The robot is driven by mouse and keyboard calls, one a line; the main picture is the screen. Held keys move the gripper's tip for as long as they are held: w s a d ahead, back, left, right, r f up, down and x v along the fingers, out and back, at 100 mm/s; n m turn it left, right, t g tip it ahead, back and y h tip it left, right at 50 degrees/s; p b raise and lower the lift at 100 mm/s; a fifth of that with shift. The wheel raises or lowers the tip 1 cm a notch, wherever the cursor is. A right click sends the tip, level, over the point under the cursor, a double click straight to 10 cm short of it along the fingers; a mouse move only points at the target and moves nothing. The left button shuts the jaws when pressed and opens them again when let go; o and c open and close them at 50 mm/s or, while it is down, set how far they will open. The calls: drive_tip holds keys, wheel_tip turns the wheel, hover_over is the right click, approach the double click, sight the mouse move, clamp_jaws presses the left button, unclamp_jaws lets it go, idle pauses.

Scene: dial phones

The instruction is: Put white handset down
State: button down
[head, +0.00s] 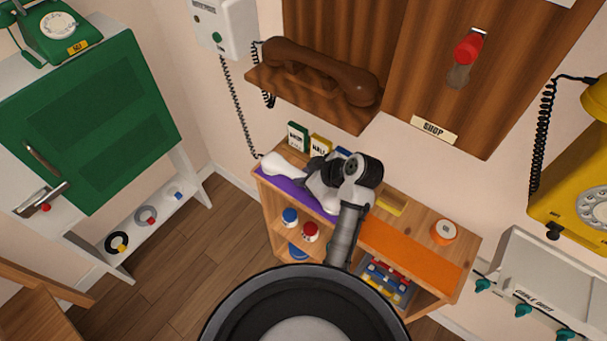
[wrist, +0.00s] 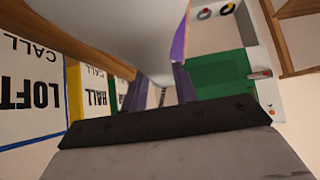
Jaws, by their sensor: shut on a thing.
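The white handset (head: 283,167) is at the left end of the low wooden cabinet, over the purple mat (head: 272,184). My gripper (head: 318,176) is shut on it; my wrist hides part of the handset. In the wrist view the handset (wrist: 165,35) fills the upper middle, close in front of the fingers (wrist: 165,92). I cannot tell whether it touches the mat. A dark coiled cord (head: 238,108) hangs from the white wall phone box (head: 226,25) to near the handset's left end.
Label cards (head: 319,147) stand along the cabinet's back edge, close to my gripper; the LOFT card (wrist: 25,95) is near in the wrist view. A brown handset (head: 320,72) rests on a wooden shelf above. An orange mat (head: 410,254) lies right. A green-doored cabinet (head: 95,120) stands left.

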drive_tip(key=shift+f, duration=0.1)
drive_tip(key=c, duration=1.1)
unclamp_jaws()
drive_tip(key=p+v, duration=0.3)
drive_tip(key=v, duration=0.7)
drive_tip(key=shift+s+d+r, duration=0.1)
drive_tip(key=shift+r, duration=0.35)
drive_tip(key=shift+s+d+r+p, duration=0.35)
drive_tip(key=shift+d+p, duration=0.1)
drive_tip(key=shift+p, duration=0.25)
